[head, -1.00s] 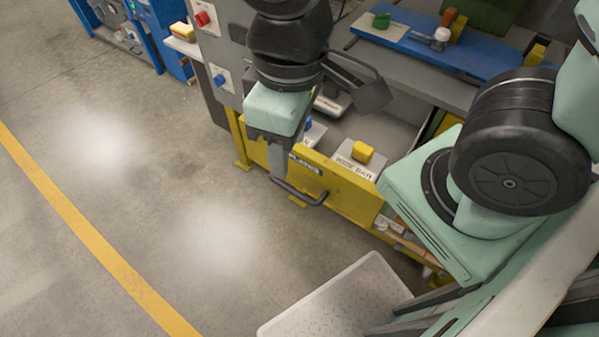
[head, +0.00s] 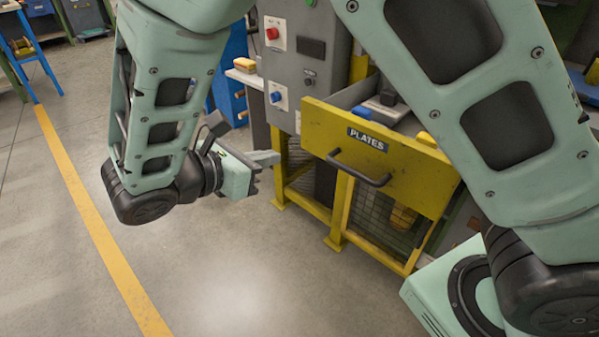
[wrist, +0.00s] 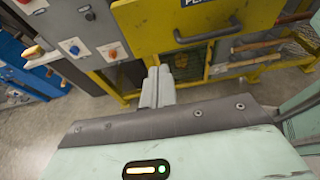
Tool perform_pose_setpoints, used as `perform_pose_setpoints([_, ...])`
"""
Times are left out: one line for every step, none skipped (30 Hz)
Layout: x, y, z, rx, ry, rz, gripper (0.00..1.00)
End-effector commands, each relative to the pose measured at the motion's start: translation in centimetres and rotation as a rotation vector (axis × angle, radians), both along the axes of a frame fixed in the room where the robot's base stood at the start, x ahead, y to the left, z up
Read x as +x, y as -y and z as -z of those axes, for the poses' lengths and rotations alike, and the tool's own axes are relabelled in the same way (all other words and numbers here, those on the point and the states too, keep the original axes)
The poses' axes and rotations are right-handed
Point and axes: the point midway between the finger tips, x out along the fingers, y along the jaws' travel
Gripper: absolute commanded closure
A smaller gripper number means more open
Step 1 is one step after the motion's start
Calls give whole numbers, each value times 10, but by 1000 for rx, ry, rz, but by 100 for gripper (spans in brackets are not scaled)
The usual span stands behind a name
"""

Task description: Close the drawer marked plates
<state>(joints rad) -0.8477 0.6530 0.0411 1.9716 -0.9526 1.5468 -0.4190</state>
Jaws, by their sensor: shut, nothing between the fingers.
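The yellow drawer marked PLATES (head: 378,157) stands pulled out from the yellow-framed bench, with items visible inside behind its front. Its dark bar handle (head: 358,168) is on the front face, below the label. In the wrist view the drawer front (wrist: 168,28) is at the top, with its handle (wrist: 208,33) right of centre and the label cut off by the top edge. My gripper (head: 277,158) is shut and empty, left of the drawer front and apart from it. In the wrist view the closed fingers (wrist: 157,84) point toward the space below the drawer front.
A grey control panel (head: 303,50) with red and blue knobs stands left of the drawer. The yellow frame and mesh (head: 376,235) are below it. A blue bench (head: 236,85) is farther left. Open concrete floor with a yellow line (head: 92,215) lies at left.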

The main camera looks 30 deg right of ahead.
Motion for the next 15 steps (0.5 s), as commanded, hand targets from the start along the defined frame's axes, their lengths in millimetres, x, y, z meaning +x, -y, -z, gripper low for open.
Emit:
perform_pose_setpoints([3, -1, 4, -22, 4, -11, 100])
perform_pose_setpoints([5, -1, 3, -29, 6, -16, 100])
perform_pose_setpoints([6, 1, 3, -34, 6, -19, 100])
perform_pose_setpoints([7, 3, 3, -35, 7, -19, 100])
perform_pose_setpoints([8, 6, 4, -35, 6, -18, 100])
perform_pose_setpoints([9, 10, 5, -35, 6, -16, 100])
perform_pose_setpoints([11, 14, 7, -34, 6, -17, 100])
perform_pose_setpoints([12, 19, 8, -33, 5, -17, 100])
perform_pose_setpoints([14, 25, 11, -34, 5, -15, 100])
perform_pose_setpoints([16, 31, 13, -33, 5, -14, 100])
perform_pose_setpoints([18, 36, 15, -33, 6, -14, 100])
perform_pose_setpoints([21, 44, 17, -33, 5, -14, 100])
perform_pose_setpoints([23, 50, 19, -32, 5, -12, 100])
perform_pose_setpoints([25, 55, 21, -32, 6, -14, 100])
perform_pose_setpoints([27, 63, 24, -32, 5, -14, 100])
